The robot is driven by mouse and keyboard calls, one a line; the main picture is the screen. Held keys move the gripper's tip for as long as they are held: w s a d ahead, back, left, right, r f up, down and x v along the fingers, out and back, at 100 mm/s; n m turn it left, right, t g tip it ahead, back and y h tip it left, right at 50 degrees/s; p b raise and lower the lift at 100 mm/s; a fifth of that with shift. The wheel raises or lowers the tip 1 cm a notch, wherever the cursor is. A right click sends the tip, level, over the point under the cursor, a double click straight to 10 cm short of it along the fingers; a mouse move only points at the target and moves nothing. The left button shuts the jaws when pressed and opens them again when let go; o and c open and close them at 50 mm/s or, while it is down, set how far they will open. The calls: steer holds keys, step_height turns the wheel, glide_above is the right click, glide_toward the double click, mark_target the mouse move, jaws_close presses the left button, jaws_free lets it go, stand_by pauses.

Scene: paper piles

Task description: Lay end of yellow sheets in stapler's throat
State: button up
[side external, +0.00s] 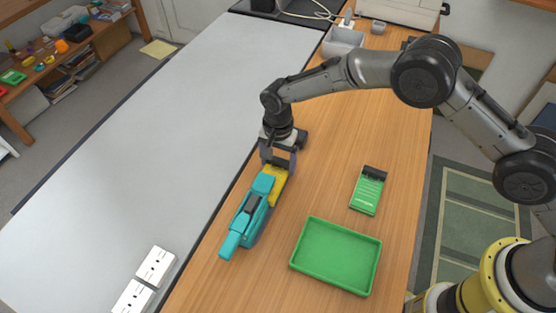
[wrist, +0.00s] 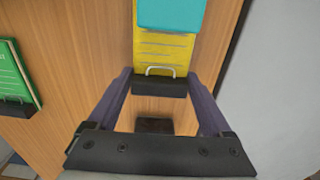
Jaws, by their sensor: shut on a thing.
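The yellow sheets (side external: 278,178) lie in line with the teal stapler (side external: 245,222) on the wooden bench. In the wrist view the yellow sheets (wrist: 165,52) have printed lines and a black clip (wrist: 158,86) with a wire loop at their near end. My gripper (side external: 278,160) is shut on this clip, one finger on each side; the fingers also show in the wrist view (wrist: 160,80). The teal stapler (wrist: 171,14) covers the sheets' far end, which is hidden. I cannot tell how deep that end sits in the throat.
A green tray (side external: 336,255), empty, stands right of the stapler. A green pad with a black clip (side external: 367,195) lies behind it, and also shows in the wrist view (wrist: 15,78). White socket plates (side external: 155,266) are at lower left.

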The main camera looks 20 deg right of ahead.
steer(key=shift+f, duration=0.15)
steer(key=o, duration=1.2)
steer(key=shift+c, duration=0.2)
